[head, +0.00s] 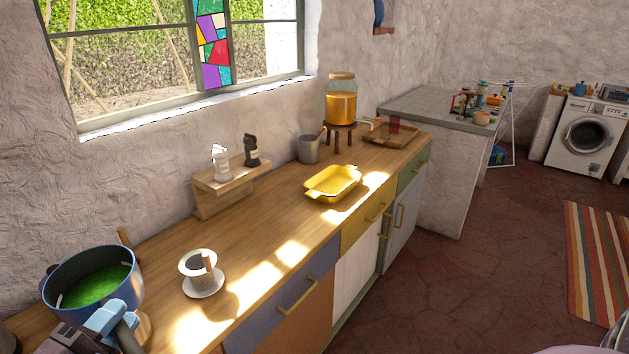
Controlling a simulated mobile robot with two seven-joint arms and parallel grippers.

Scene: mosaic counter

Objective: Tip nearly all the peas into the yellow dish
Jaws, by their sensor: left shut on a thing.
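The yellow dish (333,184) stands on the wooden counter, beyond the middle of the head view, and looks empty. A blue pot (125,270) at the lower left holds the green peas (95,287), which look like one bright green mass. My left gripper (112,318) is at the near side of the pot and shut on it; the exact grip spot is partly hidden by the gripper itself. The pot looks about upright. I cannot tell whether its base touches the counter.
A white cup-like piece on a saucer (203,292) stands right of the pot. A wooden riser (222,192) with two shakers is by the wall. A grey mug (309,149) and a drink dispenser (341,104) stand behind the dish. Counter (255,235) between pot and dish is mostly clear.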

